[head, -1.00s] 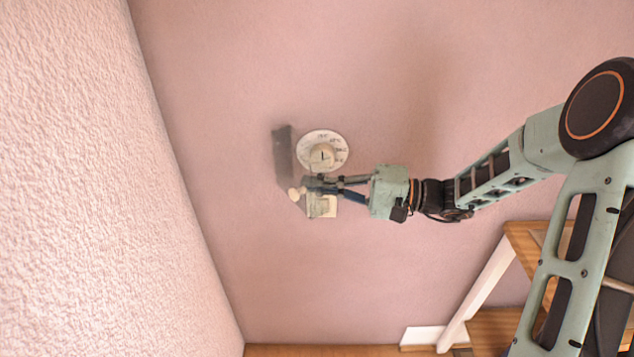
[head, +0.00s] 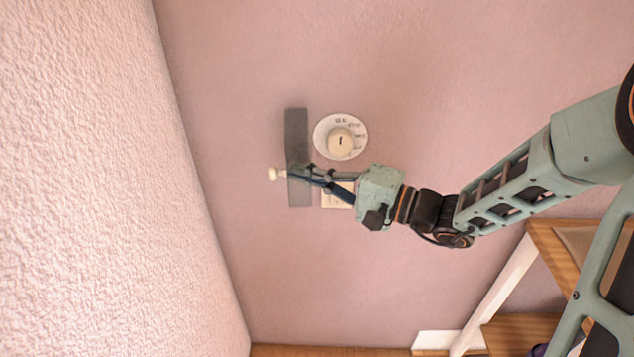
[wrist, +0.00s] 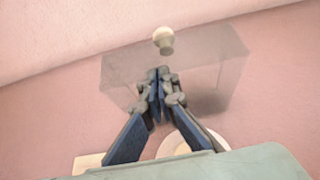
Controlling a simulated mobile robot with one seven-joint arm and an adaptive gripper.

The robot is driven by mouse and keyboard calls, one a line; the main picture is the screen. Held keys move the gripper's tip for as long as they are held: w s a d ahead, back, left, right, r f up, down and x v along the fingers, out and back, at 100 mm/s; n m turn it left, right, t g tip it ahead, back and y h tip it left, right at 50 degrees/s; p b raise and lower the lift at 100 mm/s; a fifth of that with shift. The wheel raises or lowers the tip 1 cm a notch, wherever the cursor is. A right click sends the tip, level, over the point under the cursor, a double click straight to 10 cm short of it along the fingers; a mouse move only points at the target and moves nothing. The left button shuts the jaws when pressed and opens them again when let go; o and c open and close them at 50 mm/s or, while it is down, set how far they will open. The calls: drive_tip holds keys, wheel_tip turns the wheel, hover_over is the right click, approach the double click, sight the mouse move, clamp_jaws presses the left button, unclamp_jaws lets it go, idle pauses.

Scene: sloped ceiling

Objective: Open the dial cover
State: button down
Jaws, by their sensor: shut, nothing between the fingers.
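The dial cover (head: 297,125) is a grey see-through panel with a pale knob (head: 275,174) on its left side. It stands swung out to the left of the round white dial (head: 341,136), which is uncovered. In the wrist view the cover (wrist: 215,75) spreads behind the fingertips, with the knob (wrist: 164,40) beyond them. My gripper (head: 296,170) is shut and empty, its tips over the cover near the knob in the head view. In the wrist view my gripper (wrist: 159,75) points at the panel; I cannot tell whether it touches.
A square pale plate (head: 336,197) sits on the pink wall below the dial, partly hidden by my gripper. A textured sloped surface (head: 90,180) fills the left. Wooden shelving or stairs with a white rail (head: 497,285) stand at lower right.

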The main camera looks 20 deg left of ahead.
drive_tip(key=a+b, duration=0.2)
drive_tip(key=shift+s+a+f, duration=0.2)
drive_tip(key=shift+a, duration=0.1)
drive_tip(key=shift+w+a+r+b, duration=0.1)
drive_tip(key=shift+w+a+b, duration=0.05)
drive_tip(key=shift+a+b, duration=0.7)
drive_tip(key=shift+w+a+r+b, duration=0.1)
drive_tip(key=shift+a+b, duration=0.5)
drive_tip(key=shift+b, duration=0.3)
